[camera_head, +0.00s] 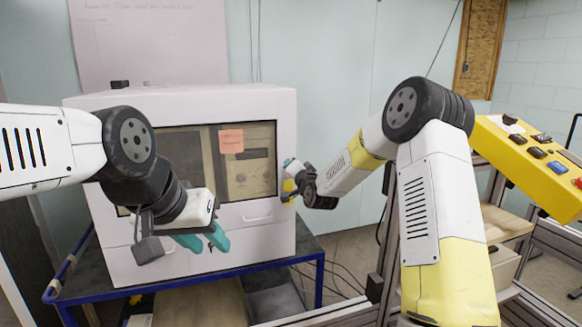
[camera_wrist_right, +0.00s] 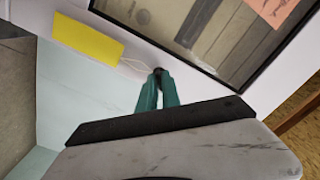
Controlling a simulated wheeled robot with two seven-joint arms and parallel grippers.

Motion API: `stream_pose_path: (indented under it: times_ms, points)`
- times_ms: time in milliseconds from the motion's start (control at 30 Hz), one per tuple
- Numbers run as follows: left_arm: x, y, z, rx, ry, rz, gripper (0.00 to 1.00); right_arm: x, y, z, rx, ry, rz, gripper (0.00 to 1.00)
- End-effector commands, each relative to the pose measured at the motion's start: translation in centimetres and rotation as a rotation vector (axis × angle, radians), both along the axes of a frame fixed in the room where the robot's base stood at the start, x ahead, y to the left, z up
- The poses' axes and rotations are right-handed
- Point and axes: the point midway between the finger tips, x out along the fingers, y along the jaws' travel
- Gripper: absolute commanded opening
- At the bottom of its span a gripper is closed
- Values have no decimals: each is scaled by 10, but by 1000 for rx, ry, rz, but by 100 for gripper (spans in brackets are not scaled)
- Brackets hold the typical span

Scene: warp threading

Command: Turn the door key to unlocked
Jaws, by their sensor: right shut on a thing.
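The white cabinet (camera_head: 270,225) has a windowed door (camera_head: 252,185) facing me. My right gripper (camera_head: 287,170) is at the cabinet's right front edge, beside the window. In the right wrist view its teal fingers (camera_wrist_right: 158,85) are shut on a small dark thing, the door key (camera_wrist_right: 158,72), at the white front face. The fingers hide most of the key, so I cannot tell its turn. My left gripper (camera_head: 204,242) hangs in front of the cabinet's lower front, teal fingers apart, with nothing seen between them.
A yellow tag (camera_wrist_right: 88,40) with a pale loop lies by the key against the white face. An orange note (camera_head: 231,141) is on the window. The cabinet stands on a blue-framed table (camera_head: 319,275). A yellow control box (camera_head: 545,165) with buttons is at the right.

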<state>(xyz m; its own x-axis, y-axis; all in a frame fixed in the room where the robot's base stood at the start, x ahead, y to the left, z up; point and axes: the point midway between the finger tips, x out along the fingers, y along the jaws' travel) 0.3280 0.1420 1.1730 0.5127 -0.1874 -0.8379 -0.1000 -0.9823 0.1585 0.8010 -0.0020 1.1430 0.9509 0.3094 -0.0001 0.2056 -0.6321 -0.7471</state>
Motion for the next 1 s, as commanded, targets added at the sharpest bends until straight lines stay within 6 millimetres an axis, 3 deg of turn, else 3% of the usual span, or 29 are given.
stream_pose_path:
  times_ms: [600,1000]
  points:
    - [0,0,0,0,0,0,36,1,-3,-2,520,168,-3,0]
    - [0,0,0,0,0,0,36,1,-2,-2,685,222,-2,0]
